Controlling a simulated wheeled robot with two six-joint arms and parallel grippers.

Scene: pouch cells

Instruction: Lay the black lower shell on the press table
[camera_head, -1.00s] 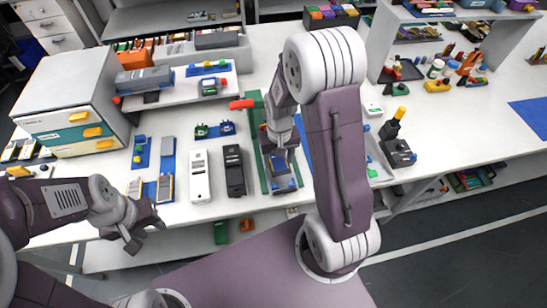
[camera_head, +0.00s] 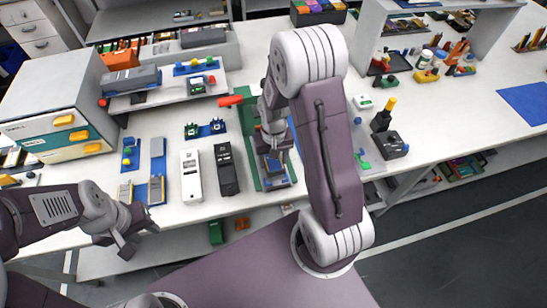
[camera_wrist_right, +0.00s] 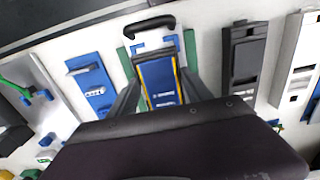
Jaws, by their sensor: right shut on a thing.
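A long black case (camera_head: 227,169), which looks like the black shell, lies on the white table left of a green base (camera_head: 248,120). It also shows in the right wrist view (camera_wrist_right: 244,62). My right gripper (camera_head: 271,153) is low over the green base. In the wrist view its fingers (camera_wrist_right: 160,82) close around a blue piece with yellow edges (camera_wrist_right: 158,75); whether this is the press table or lies on it I cannot tell. A black curved handle (camera_wrist_right: 150,27) is at its end. My left gripper (camera_head: 135,228) is open and empty at the table's front edge.
A white case (camera_head: 191,176) lies left of the black case. Silver flat cells (camera_head: 156,188) lie on blue mats further left. A red lever (camera_head: 231,100) sticks out beside the green base. A black block with a yellow knob (camera_head: 391,145) stands to the right.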

